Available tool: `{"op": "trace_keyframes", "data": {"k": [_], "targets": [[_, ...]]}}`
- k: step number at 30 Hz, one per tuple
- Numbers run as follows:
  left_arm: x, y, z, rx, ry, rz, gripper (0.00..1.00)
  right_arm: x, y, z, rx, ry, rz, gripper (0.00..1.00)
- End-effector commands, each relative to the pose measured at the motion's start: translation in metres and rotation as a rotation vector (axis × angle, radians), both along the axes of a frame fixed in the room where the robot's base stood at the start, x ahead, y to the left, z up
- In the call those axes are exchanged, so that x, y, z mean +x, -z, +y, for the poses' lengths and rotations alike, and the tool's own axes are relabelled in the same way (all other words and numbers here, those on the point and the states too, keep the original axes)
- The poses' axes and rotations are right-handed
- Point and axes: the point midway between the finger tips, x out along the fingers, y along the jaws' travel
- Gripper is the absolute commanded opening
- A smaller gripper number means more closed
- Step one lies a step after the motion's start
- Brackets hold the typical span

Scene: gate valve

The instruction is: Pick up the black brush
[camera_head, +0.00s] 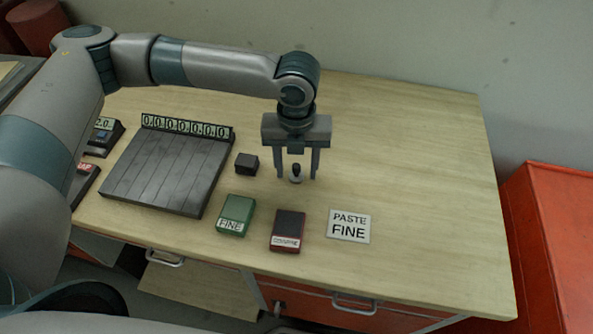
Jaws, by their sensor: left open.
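My left gripper (297,177) points straight down over the middle of the wooden table, its two fingers apart. A small dark upright piece with a pale foot (296,171) shows between the fingers; it looks like the black brush, but it is too small to be sure. I cannot tell whether the fingers touch it. My right gripper is not in view.
A small black block (247,163) lies left of the gripper, beside a grey slatted plate (165,173) with a number strip. A green FINE box (236,213), a dark red box (288,229) and a PASTE FINE card (349,226) lie in front. The table's right side is clear.

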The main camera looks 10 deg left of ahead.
Motion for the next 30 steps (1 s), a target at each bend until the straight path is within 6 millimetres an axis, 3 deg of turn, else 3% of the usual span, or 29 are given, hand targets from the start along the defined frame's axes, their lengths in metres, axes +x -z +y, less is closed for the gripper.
{"op": "trace_keyframes", "data": {"k": [5,11,23,30], "targets": [[0.0,0.0,0.0,0.0,0.0,0.0,0.48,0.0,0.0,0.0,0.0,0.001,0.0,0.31],[0.0,0.0,0.0,0.0,0.0,0.0,0.05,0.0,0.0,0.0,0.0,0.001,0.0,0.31],[0.0,-0.003,0.0,-0.001,0.0,0.0,0.04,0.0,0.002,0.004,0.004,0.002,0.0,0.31],[0.001,-0.024,0.0,-0.001,0.0,-0.003,0.04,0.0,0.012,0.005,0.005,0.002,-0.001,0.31]]}}
